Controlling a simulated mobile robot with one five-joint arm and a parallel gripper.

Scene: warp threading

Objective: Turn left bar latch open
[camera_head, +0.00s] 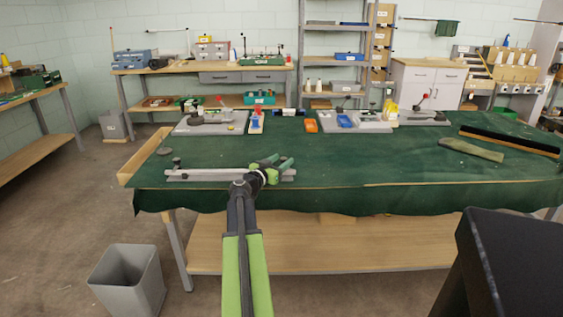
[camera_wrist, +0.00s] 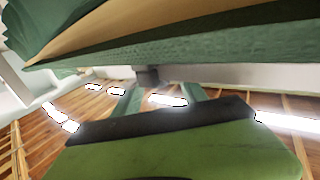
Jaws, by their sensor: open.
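A long grey metal bar (camera_head: 210,174) lies near the front left edge of the green-covered table. A small dark upright knob (camera_head: 177,162) stands at its left end; I cannot tell whether it is the left bar latch or how that is turned. My gripper (camera_head: 278,162) is at the right end of the bar, its green fingers apart and nothing visible held. In the wrist view my gripper (camera_wrist: 162,90) points toward a short dark stub (camera_wrist: 147,75) under a grey bar (camera_wrist: 215,73). I cannot tell whether the fingers touch it.
The green-covered table (camera_head: 340,160) is clear in its middle. A folded olive cloth (camera_head: 470,150) lies at the right. A grey waste bin (camera_head: 128,280) stands on the floor at front left.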

